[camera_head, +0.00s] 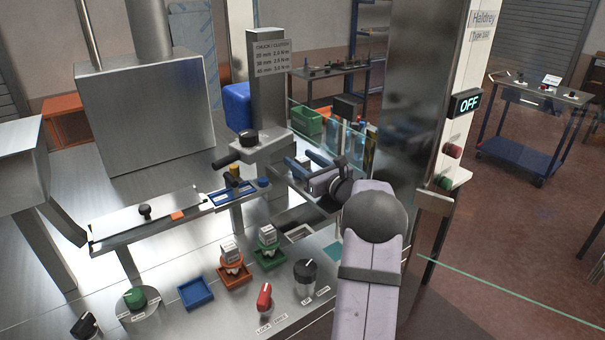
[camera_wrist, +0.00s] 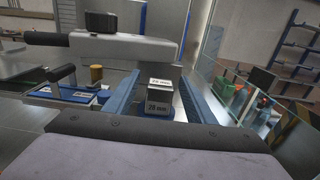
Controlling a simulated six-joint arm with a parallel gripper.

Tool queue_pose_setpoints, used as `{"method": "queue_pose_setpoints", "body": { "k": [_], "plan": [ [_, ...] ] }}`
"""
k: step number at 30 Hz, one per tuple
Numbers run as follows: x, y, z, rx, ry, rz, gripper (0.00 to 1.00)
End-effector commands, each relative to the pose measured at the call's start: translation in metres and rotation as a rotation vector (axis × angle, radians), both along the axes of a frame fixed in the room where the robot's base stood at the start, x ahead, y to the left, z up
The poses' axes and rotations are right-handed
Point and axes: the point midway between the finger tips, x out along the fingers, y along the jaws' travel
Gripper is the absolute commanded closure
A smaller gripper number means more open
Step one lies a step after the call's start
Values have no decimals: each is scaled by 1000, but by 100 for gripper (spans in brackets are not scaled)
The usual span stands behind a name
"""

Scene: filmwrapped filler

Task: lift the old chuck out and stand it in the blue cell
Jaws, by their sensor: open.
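The old chuck (camera_wrist: 158,100), a grey block with a white label that seems to read 28 mm, stands between the blue fingers of my gripper (camera_wrist: 159,82) in the wrist view. The fingers are apart, one on each side; a gap shows on the right, and contact on the left is unclear. In the head view my gripper (camera_head: 305,162) is at the steel column's right, and the chuck is mostly hidden there. The blue cell (camera_head: 196,293) is an empty shallow tray on the front counter. An orange cell (camera_head: 234,276) and a green cell (camera_head: 268,258) each hold a white-topped chuck.
A steel column with a black handle (camera_head: 228,160) stands left of my gripper. A glass guard (camera_head: 318,124) is behind it. A blue-framed plate (camera_head: 232,195) sits on the rail. A red lever (camera_head: 264,298) and black knob (camera_head: 305,274) stand right of the blue cell.

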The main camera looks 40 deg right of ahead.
Motion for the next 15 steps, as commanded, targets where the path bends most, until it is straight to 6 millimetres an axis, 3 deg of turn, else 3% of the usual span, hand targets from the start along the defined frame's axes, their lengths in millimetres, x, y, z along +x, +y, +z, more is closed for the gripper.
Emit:
{"method": "queue_pose_setpoints", "body": {
  "k": [2,6,8,15],
  "plan": [
    [0,0,0,0,0,0,55],
    [0,0,0,0,0,0,88],
    [0,0,0,0,0,0,100],
    [0,0,2,-2,-4,0,100]
  ]
}}
